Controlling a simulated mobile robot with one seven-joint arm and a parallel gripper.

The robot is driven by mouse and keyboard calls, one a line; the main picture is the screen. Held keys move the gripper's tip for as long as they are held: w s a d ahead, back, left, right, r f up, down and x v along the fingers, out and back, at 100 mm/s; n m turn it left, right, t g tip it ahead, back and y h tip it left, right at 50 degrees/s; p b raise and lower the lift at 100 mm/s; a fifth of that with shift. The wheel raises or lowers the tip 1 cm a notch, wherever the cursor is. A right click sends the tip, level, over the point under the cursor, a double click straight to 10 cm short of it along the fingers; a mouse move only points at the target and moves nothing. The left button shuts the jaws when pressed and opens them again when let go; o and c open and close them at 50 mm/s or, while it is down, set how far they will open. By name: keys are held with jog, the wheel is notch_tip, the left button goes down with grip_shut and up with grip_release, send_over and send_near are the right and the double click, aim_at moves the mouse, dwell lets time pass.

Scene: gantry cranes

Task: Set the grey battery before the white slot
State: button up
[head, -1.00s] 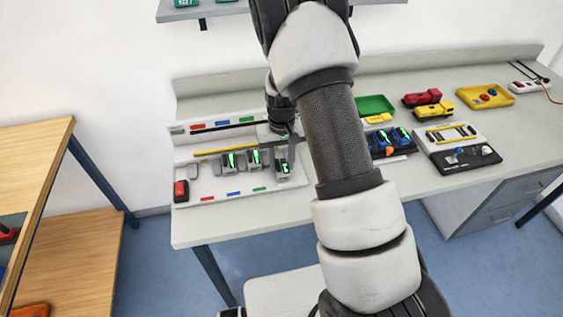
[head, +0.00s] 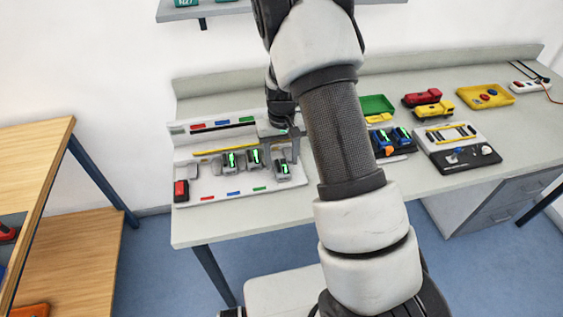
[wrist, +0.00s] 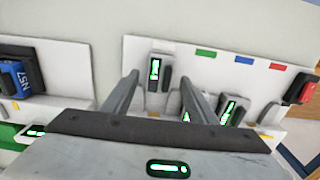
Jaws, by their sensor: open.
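A grey battery (head: 284,174) with a green-lit face stands at the right front of the white board (head: 215,186), past the green mark on its front edge. In the wrist view this battery (wrist: 166,76) stands near the board edge, just beyond and between the fingertips. My gripper (wrist: 158,86) is open, with a finger on each side of the view; in the head view my gripper (head: 285,145) is just above and behind the battery. Two similar grey green-lit units (head: 230,163) stand to its left.
A red-and-black block (head: 181,190) sits at the board's left end. Right of my arm are blue-and-orange units (head: 400,137), a green tray (head: 375,105), red and yellow vehicles (head: 422,98) and a black-and-white board (head: 460,155). The table's front strip is clear.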

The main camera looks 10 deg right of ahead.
notch_tip(320, 180, up, 10)
notch_tip(320, 180, up, 9)
jog(key=t, duration=0.1)
send_over(282, 167)
jog(key=s, duration=0.4)
jog(key=s+r+t, duration=0.2)
jog(key=s+r, duration=0.4)
jog(key=s, duration=0.4)
jog(key=s+r+t, duration=0.2)
jog(key=s+r, duration=0.4)
jog(key=s, duration=0.4)
jog(key=shift+s+t, duration=0.3)
jog(key=shift+s, duration=0.1)
